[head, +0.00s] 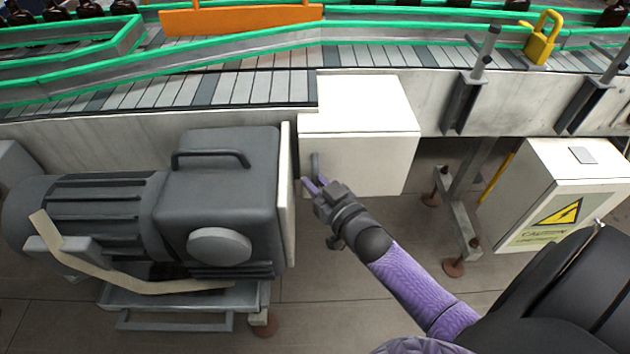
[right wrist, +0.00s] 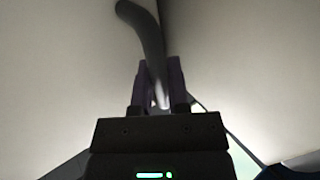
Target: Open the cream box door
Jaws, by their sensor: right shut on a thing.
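The cream box (head: 372,108) sits under the conveyor at the centre of the head view. Its front door (head: 365,165) looks shut in the head view, with no clear gap. A grey curved handle (head: 316,163) is on the door's left side; it also shows in the right wrist view (right wrist: 146,35). My right gripper (head: 310,185) is at the handle. In the right wrist view its purple fingers (right wrist: 159,88) stand on either side of the handle's lower end, shut on it. My left gripper is not in view.
A large grey motor (head: 215,185) with a cream end plate (head: 288,195) stands close left of the box. A caution-marked cabinet (head: 562,180) is at right. Conveyor supports (head: 470,175) stand between. The floor (head: 335,290) before the box is clear.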

